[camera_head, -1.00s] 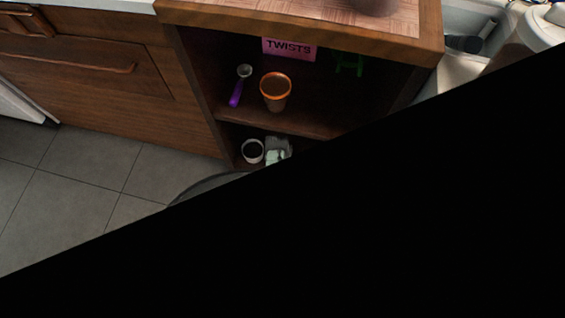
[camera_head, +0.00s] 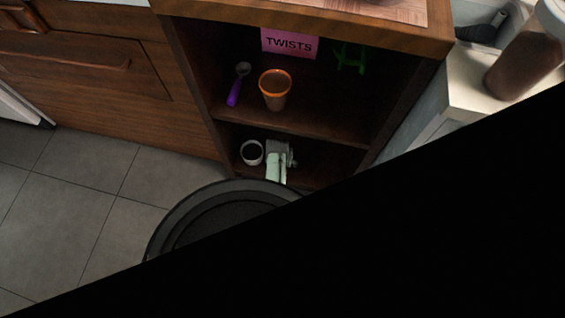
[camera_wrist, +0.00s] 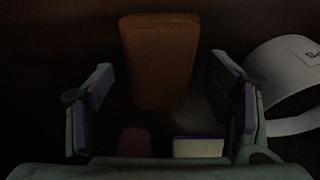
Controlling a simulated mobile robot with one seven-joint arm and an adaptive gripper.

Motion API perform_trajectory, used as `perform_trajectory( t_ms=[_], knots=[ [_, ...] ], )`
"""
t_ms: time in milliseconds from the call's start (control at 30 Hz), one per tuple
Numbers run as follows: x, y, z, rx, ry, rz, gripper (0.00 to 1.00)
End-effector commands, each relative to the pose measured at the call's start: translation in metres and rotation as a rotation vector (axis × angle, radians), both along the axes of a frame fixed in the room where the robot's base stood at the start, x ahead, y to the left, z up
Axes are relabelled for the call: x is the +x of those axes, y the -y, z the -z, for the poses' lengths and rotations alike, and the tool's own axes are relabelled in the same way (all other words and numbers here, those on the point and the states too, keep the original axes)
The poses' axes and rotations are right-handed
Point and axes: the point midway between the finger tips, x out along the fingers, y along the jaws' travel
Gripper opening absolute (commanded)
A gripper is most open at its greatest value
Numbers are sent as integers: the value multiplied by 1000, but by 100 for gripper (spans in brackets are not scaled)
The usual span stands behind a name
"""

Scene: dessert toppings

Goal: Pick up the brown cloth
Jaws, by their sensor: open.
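The brown cloth (camera_wrist: 160,62) appears in the wrist view as a dark orange-brown upright block, narrower toward its lower end. My gripper (camera_wrist: 161,78) is open, with one finger on each side of the cloth's lower part and visible gaps between. The cloth stands ahead of and between the fingers; I cannot tell how deep it is between them. In the head view, a grey and pale green shape that looks like my gripper (camera_head: 279,160) is in the lower shelf compartment. The cloth cannot be made out there.
A white mug (camera_wrist: 285,78) is close beside the right finger in the wrist view; a white cup (camera_head: 251,153) shows on the lower shelf. Above are an orange-rimmed cup (camera_head: 275,92), a purple-handled scoop (camera_head: 236,88) and a pink TWISTS sign (camera_head: 289,43). Black covers the head view's lower right.

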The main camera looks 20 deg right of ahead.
Motion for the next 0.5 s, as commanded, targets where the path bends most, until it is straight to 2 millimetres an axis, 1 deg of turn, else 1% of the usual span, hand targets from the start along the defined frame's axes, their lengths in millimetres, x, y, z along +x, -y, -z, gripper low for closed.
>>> perform_trajectory(
  t_ms=[267,500],
  knots=[
    [0,0,1,0,0,0,73],
    [0,0,1,0,0,0,58]
  ],
)
